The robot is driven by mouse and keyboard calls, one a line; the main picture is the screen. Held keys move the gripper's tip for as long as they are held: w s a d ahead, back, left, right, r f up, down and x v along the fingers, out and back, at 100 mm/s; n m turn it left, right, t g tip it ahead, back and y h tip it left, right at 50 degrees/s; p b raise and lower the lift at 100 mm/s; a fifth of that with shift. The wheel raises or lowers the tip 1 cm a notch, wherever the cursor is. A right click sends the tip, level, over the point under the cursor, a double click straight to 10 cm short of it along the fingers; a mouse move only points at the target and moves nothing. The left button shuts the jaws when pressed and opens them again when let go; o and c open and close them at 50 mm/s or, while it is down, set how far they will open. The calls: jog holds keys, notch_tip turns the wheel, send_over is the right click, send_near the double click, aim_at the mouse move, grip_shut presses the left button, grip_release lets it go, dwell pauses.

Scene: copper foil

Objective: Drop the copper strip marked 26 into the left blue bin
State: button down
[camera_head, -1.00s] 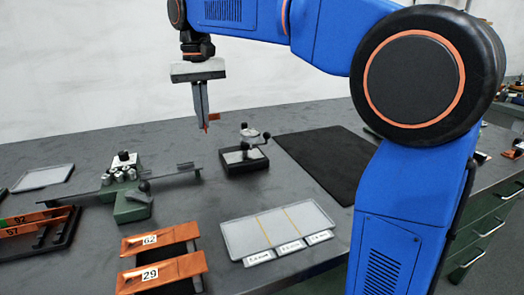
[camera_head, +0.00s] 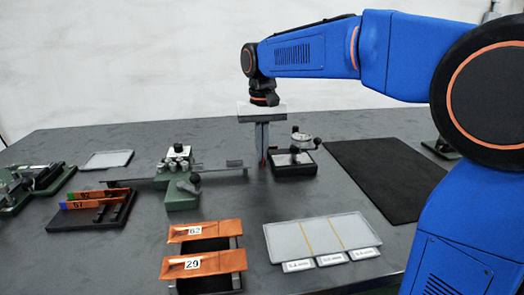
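My gripper (camera_head: 262,164) points straight down over the middle of the bench, just left of the dial gauge. Its fingers are close together, with a thin copper-red sliver between them, seemingly a strip seen nearly edge-on; no number is readable on it. Two copper strips lie across a dark stand at the front: one marked 29 (camera_head: 225,262) and one whose label looks like 62 or 82 (camera_head: 222,230). More copper strips, one marked 57 (camera_head: 100,204), stand in a black rack (camera_head: 120,216) at the left. I see no strip readable as 26 and no blue bin.
A dial gauge (camera_head: 294,160) stands right of my gripper. A green fixture with a long bar (camera_head: 183,193) is to the left. A grey three-section tray (camera_head: 285,240) lies at front, a black mat (camera_head: 385,175) at right. A pale plate (camera_head: 107,160) lies at the back.

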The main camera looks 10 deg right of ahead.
jog(key=c, duration=2.3)
grip_release()
